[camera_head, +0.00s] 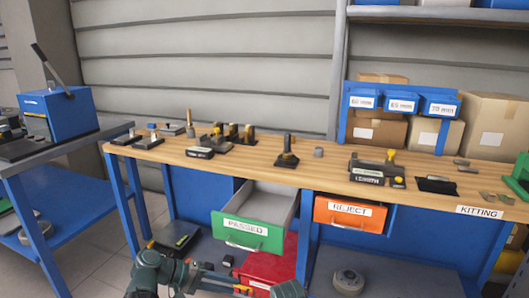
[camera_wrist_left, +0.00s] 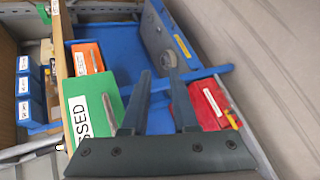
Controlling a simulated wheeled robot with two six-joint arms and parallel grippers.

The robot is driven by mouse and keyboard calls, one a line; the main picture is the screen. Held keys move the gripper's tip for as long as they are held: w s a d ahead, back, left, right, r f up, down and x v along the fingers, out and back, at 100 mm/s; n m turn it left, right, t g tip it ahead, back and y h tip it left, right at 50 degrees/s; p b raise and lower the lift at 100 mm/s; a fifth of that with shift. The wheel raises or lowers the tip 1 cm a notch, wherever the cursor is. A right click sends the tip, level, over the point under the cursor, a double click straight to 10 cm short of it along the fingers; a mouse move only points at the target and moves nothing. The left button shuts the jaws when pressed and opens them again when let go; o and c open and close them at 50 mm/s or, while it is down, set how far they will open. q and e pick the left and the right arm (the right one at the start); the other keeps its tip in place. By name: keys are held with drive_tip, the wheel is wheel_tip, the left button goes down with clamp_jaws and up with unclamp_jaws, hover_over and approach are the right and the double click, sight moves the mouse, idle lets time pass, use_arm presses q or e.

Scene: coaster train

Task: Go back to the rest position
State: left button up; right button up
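My left gripper (camera_head: 218,279) is at the bottom of the head view, low in front of the bench and below the green PASSED drawer (camera_head: 247,233). In the left wrist view its two fingers (camera_wrist_left: 161,77) stand apart with nothing between them, so it is open and empty. The PASSED drawer is pulled out, and its front also shows in the left wrist view (camera_wrist_left: 88,115). The orange REJECT drawer (camera_head: 350,214) is to its right. My right gripper cannot be made out in either view.
The wooden bench top (camera_head: 250,160) carries several fixtures and small parts. A red box (camera_head: 265,268) is under the bench, near my left gripper. Blue labelled bins (camera_head: 400,103) and cardboard boxes stand at the back right. A side table with a blue press (camera_head: 62,112) is at left.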

use_arm(q)
drive_tip(key=s+d+f+m+g+y, duration=0.2)
drive_tip(key=s+d+f+m+y, duration=0.15)
drive_tip(key=s+f+y, duration=0.25)
drive_tip(key=s+d+f+m+g+y, duration=0.2)
drive_tip(key=s+d+f+m+y, duration=0.15)
drive_tip(key=s+f+y, duration=0.2)
wheel_tip(320, 180, up, 30)
drive_tip(key=m+y+p, duration=0.1)
drive_tip(key=p, duration=2.9)
drive_tip(key=shift+s+a+r+t, duration=0.25)
drive_tip(key=shift+s+a+t, duration=0.05)
drive_tip(key=shift+a, duration=0.1)
